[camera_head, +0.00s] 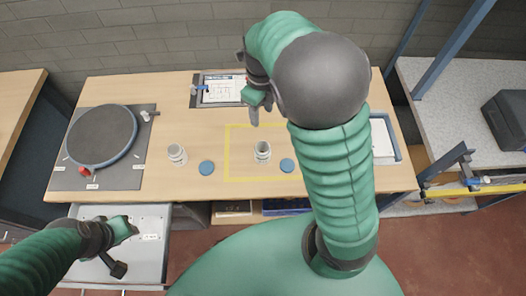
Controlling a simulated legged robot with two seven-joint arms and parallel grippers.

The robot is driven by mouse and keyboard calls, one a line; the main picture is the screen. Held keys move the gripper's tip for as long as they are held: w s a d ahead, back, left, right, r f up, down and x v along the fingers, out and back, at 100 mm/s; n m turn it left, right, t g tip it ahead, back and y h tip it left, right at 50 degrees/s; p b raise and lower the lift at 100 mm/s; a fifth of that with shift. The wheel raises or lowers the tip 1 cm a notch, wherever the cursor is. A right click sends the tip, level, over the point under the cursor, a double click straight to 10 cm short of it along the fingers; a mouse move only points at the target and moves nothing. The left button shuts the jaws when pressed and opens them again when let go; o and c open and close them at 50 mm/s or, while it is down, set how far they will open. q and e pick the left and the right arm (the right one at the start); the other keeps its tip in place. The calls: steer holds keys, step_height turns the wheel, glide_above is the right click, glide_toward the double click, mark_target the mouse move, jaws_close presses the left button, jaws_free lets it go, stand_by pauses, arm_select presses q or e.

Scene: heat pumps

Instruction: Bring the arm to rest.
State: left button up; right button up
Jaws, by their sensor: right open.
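My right arm (335,180) is green with dark grey joints. It rises from the lower middle, bends at the top and reaches left over the table. My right gripper (259,108) is open and empty, above the back of the yellow-outlined area, just in front of the clipboard. It appears clear of the table. My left gripper (120,248) is at the lower left, over the open drawer (150,217). Its jaw gap is not clear, and I see nothing held in it. My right arm hides part of the table's right side.
The wooden table (215,187) holds a round dark plate device (102,136), two pale cups (177,154) (262,152), two blue discs (207,167) (287,165) and a clipboard (222,90). A grey bench (450,120) with a blue frame stands at right.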

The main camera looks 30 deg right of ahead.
steer(key=s+a+f+n+t, duration=0.1)
steer(key=s+a+f+n, duration=0.1)
steer(key=n, duration=1.4)
steer(key=s+a+f+n+t, duration=0.1)
steer(key=s+a+n, duration=0.4)
steer(key=n, duration=1.1)
steer(key=shift+s+a+f+t, duration=0.25)
steer(key=shift+s+f, duration=0.2)
steer(key=shift+s, duration=0.75)
